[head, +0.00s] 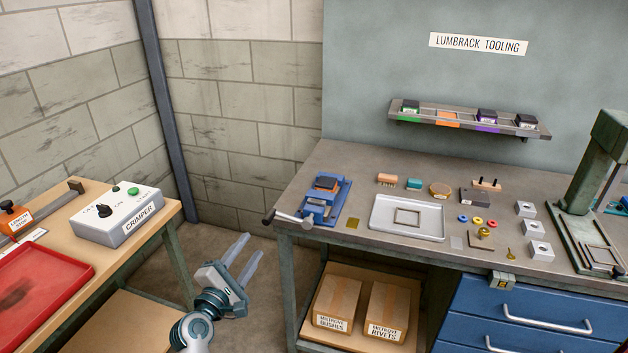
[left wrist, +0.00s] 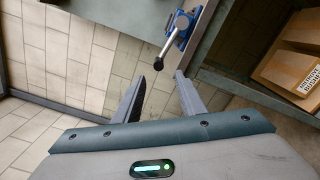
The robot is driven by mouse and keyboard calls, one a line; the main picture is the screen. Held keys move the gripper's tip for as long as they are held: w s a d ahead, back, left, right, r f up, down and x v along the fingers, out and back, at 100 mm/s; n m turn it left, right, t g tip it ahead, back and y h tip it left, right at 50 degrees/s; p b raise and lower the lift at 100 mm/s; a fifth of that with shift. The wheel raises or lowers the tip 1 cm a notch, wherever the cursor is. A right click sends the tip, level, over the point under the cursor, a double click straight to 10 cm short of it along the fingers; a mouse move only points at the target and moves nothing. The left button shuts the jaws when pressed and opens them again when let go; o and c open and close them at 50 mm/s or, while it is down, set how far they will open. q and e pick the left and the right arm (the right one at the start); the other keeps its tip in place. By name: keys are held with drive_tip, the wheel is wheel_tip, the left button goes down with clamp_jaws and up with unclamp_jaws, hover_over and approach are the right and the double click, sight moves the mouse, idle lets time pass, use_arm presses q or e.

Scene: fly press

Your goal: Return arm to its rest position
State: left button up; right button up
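My left gripper (head: 242,258) is in the gap between the wooden bench on the left and the grey workbench. Its two fingers are spread apart with nothing between them. In the left wrist view the open fingers (left wrist: 160,92) point toward the workbench edge, with the black knob of the blue vise's handle showing beyond them. My right gripper is in neither view.
The crimper box (head: 118,215) and red tray (head: 40,283) sit on the left bench. The grey workbench holds the blue vise (head: 325,200), whose handle overhangs the front-left corner, a metal tray (head: 377,228) and small parts. Cardboard boxes (head: 337,302) stand on the shelf below.

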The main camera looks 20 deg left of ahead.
use_arm(q)
drive_tip(key=shift+f, duration=0.1)
drive_tip(key=s+d+f+m+g, duration=0.2)
drive_tip(key=f+m, duration=0.1)
drive_tip(key=f, duration=0.8)
drive_tip(key=s+d+f+m+g, duration=0.2)
drive_tip(key=s+d+f+g, duration=0.1)
drive_tip(key=f, duration=0.8)
drive_tip(key=s+d+f+m+g, duration=0.2)
drive_tip(key=f+m, duration=0.1)
drive_tip(key=f, duration=0.8)
drive_tip(key=s+d+f+m+g, duration=0.3)
drive_tip(key=s+f+m+g, duration=0.35)
drive_tip(key=s+f, duration=1.2)
drive_tip(key=s+f+m+g, duration=0.1)
drive_tip(key=s+f+m, duration=0.2)
drive_tip(key=s, duration=0.7)
drive_tip(key=s+a+f+m+g, duration=0.1)
drive_tip(key=s+f+m, duration=0.3)
drive_tip(key=s, duration=0.7)
drive_tip(key=s+a+f+m+g, duration=0.1)
drive_tip(key=s+f+m, duration=0.3)
drive_tip(key=s, duration=0.6)
wheel_tip(320, 180, down, 2)
drive_tip(key=shift+s+y, duration=0.3)
drive_tip(key=shift+s, duration=0.05)
